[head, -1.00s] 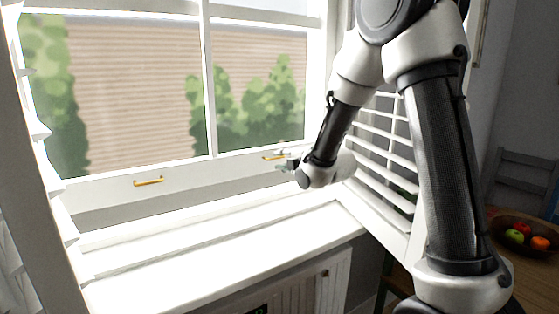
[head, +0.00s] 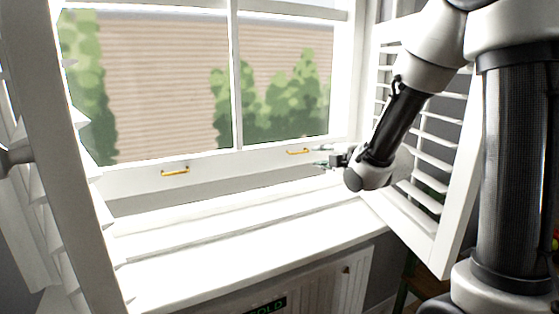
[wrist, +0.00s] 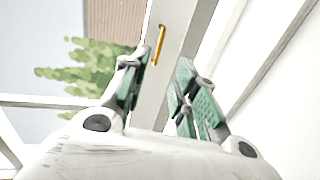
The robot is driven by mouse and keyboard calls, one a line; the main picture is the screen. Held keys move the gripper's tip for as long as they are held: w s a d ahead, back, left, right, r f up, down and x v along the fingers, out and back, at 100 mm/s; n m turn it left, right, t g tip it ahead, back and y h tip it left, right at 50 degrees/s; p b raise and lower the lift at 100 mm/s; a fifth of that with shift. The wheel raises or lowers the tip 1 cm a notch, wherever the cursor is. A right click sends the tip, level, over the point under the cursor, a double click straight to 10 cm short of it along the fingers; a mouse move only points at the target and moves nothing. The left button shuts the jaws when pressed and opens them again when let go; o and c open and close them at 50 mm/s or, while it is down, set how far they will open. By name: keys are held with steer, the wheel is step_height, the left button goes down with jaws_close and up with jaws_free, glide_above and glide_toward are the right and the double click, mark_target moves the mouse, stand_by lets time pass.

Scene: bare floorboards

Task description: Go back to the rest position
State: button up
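My gripper (head: 322,157) is at the right end of the window's bottom rail, a little right of and below the right brass handle (head: 298,151). In the wrist view my gripper (wrist: 158,78) has its two green-padded fingers apart, with nothing between them. The brass handle (wrist: 158,44) shows beyond the fingertips and apart from them. The left brass handle (head: 175,171) is on the same rail, away from my gripper. The window sash (head: 234,75) looks lowered; the exact gap at the sill cannot be told.
The white sill (head: 230,245) below the window is clear. An open louvred shutter (head: 432,150) stands close to my arm on the right. Another shutter (head: 75,160) stands at the left. A radiator (head: 330,295) is under the sill.

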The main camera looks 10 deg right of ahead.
steer(key=s+d+f+m+g+h, duration=0.1)
steer(key=s+d+f+m+g, duration=0.15)
steer(key=f+m, duration=0.2)
steer(key=s+d+f+m+g+h, duration=0.1)
steer(key=s+f+m+g+h, duration=0.15)
steer(key=f, duration=0.35)
steer(key=s+d+m+g, duration=0.4)
steer(key=s+m, duration=0.2)
steer(key=s, duration=0.2)
steer(key=s+d+r+m, duration=0.1)
steer(key=s+r+m, duration=0.1)
steer(key=s, duration=0.4)
steer(key=s+d+r+m+g+h, duration=0.1)
steer(key=s+r+m, duration=0.2)
steer(key=s+r, duration=0.2)
steer(key=s+d+r+m, duration=0.1)
steer(key=s+r+m, duration=0.2)
steer(key=s, duration=0.6)
steer(key=shift+d+r, duration=0.25)
steer(key=shift+r, duration=0.5)
steer(key=shift+s+g, duration=0.1)
steer(key=shift+g, duration=0.2)
